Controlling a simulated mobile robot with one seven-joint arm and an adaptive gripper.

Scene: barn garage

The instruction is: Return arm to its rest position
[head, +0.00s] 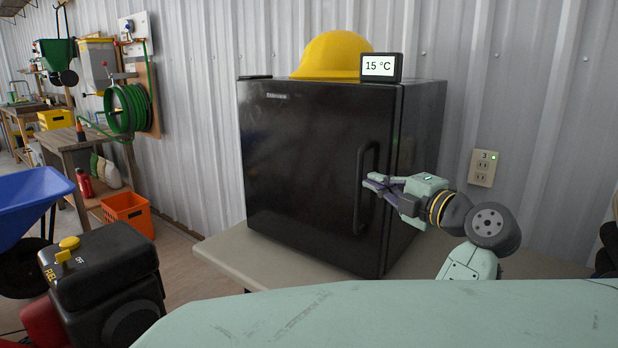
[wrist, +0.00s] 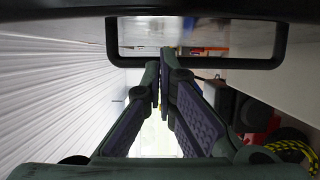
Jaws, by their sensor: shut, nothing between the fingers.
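My gripper (head: 370,181) is shut and empty in the head view, in front of the black fridge's right side, by its door handle (head: 367,190). In the wrist view my gripper's fingers (wrist: 160,75) are together, and the dark handle (wrist: 282,45) spans the top of the picture close to the fingertips. I cannot tell whether the fingertips touch the handle. My arm reaches in from the lower right. The black fridge (head: 310,165) stands on a table with its door closed.
A yellow hard hat (head: 332,56) and a display reading 15 °C (head: 380,67) sit on the fridge. The table (head: 235,257) extends around it. A wall outlet (head: 483,167) is right of my arm. A black-and-red machine (head: 105,275) and blue tub (head: 30,200) stand at left.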

